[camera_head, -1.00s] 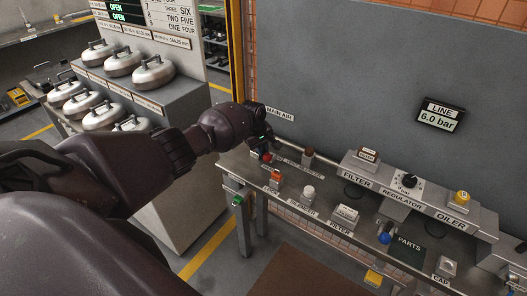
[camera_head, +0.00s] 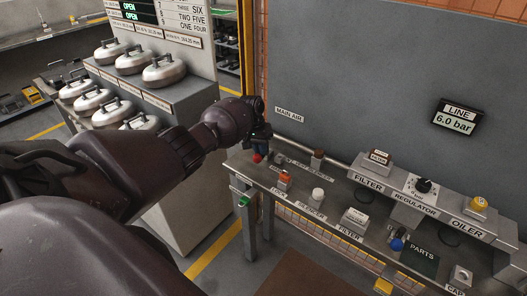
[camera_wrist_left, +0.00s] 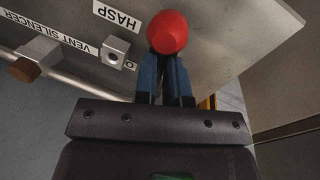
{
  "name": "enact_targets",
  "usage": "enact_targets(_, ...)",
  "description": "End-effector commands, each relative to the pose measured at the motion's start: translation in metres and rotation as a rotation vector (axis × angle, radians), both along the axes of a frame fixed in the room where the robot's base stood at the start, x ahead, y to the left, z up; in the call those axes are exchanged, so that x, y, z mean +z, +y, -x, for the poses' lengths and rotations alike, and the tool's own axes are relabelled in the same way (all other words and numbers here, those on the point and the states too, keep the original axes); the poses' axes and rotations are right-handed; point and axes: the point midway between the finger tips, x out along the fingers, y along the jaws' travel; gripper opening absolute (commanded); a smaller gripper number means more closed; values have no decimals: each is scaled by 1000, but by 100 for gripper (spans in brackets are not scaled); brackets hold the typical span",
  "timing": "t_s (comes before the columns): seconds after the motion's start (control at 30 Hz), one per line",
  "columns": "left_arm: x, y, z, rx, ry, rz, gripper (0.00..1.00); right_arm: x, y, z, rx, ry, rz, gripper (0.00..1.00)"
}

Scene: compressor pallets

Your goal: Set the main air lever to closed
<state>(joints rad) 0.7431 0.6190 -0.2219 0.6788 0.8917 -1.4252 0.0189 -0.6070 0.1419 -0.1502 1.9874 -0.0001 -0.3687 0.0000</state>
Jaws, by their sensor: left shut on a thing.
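The main air lever shows its round red knob (camera_head: 257,158) at the left end of the bench, below the MAIN AIR label (camera_head: 289,115). My left gripper (camera_head: 261,142) is shut on the lever. In the left wrist view the blue fingers of my left gripper (camera_wrist_left: 166,62) close just behind the red knob (camera_wrist_left: 168,33). The lever's shaft and pivot are mostly hidden by the fingers and knob. The line display (camera_head: 454,117) reads 6.0 bar. My right gripper is not in view.
A small grey hasp block (camera_wrist_left: 116,50) sits close beside the lever. Silver round pots (camera_head: 164,70) stand on a grey stand at left.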

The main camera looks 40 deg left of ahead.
Motion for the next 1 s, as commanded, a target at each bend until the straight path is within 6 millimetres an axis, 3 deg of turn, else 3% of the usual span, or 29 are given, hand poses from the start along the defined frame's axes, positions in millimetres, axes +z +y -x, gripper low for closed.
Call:
enact_targets(0.03,-7,-1,3,-37,11,4,0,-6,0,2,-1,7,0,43)
enact_targets(0.33,-6,6,3,-186,13,4,0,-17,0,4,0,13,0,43)
enact_targets(0.97,-5,9,4,-238,13,3,0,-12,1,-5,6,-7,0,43)
enact_targets(1.0,-5,9,4,-238,13,2,14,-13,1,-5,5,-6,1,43)
